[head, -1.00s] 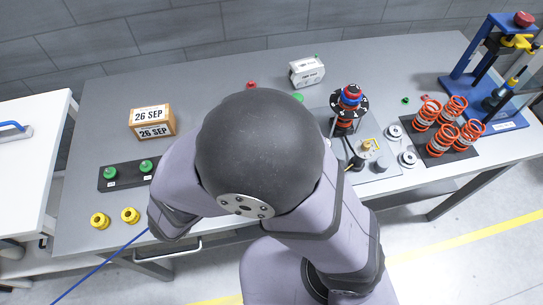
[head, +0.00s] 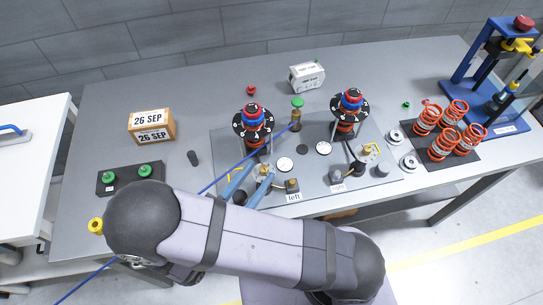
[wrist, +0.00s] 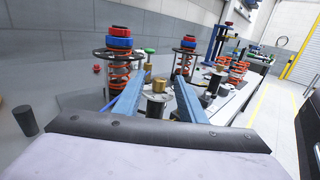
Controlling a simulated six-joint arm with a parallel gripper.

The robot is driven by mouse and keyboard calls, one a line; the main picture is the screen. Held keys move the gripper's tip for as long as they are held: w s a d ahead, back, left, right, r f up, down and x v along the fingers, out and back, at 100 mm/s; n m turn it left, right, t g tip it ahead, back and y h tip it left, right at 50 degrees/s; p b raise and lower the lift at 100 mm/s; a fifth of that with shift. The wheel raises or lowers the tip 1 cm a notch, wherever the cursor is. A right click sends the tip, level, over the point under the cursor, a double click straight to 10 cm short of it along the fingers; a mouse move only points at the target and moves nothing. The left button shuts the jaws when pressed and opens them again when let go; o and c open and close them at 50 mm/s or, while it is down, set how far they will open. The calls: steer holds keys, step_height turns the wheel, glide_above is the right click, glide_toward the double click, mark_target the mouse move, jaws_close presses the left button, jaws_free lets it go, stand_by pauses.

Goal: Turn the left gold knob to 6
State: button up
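In the wrist view the gold knob (wrist: 158,86) stands upright on a pale plate over a dark post. My gripper (head: 259,171) has two blue fingers, one on each side of this knob. In the wrist view my gripper (wrist: 159,76) is open, with the knob between the fingers and gaps beside it. The knob's number and pointer setting cannot be read. A "left" label (head: 294,197) lies in front.
A brass block (head: 292,185) stands close right of my fingers. A green-topped brass post (head: 296,118) and a right spring tower (head: 348,112) stand behind and right. A blue cable (head: 225,174) crosses the plate. A dark cylinder (head: 193,158) stands left.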

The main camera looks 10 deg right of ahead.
mark_target(266, 166)
steer(key=shift+f, duration=0.35)
steer(key=shift+w+d, duration=0.1)
steer(key=p+x, duration=0.2)
steer(key=x, duration=0.3)
steer(key=shift+w+d+r+p, duration=0.1)
steer(key=shift+d+p, duration=0.1)
steer(key=shift+p, duration=0.1)
steer(key=shift+x, duration=0.8)
jaws_close()
